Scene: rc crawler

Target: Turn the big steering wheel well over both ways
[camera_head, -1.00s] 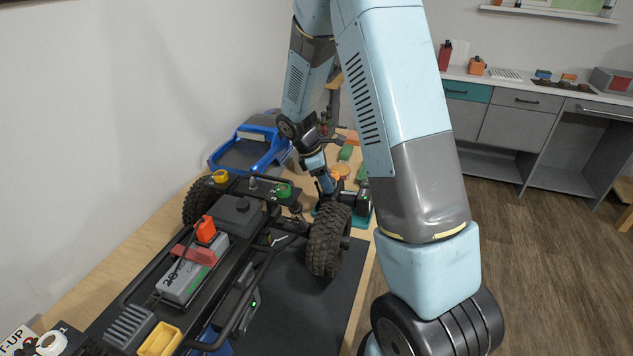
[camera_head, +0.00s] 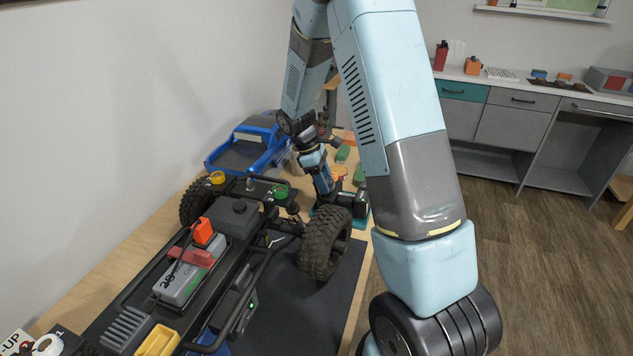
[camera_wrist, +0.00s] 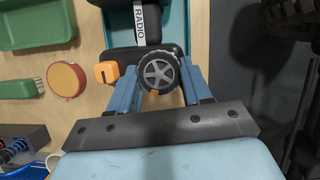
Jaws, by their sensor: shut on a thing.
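The steering wheel (camera_wrist: 159,74) is a black ribbed ring with grey spokes on the black radio controller (camera_wrist: 142,54), seen close up in the wrist view. My gripper (camera_wrist: 158,77) is shut on it, one blue finger on each side of the rim. In the head view my gripper (camera_head: 322,182) reaches down to the controller (camera_head: 352,200) behind the crawler's front tyre. The arm and tyre hide most of the wheel there. The crawler chassis (camera_head: 240,215) stands on the bench, its near front tyre (camera_head: 325,243) angled.
A blue truck body (camera_head: 240,150) lies behind the chassis. In the wrist view, a green tray (camera_wrist: 35,42), an orange round tin (camera_wrist: 66,78) and a green-handled brush (camera_wrist: 18,89) lie left of the controller. An orange knob (camera_wrist: 106,72) sits close to my left finger.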

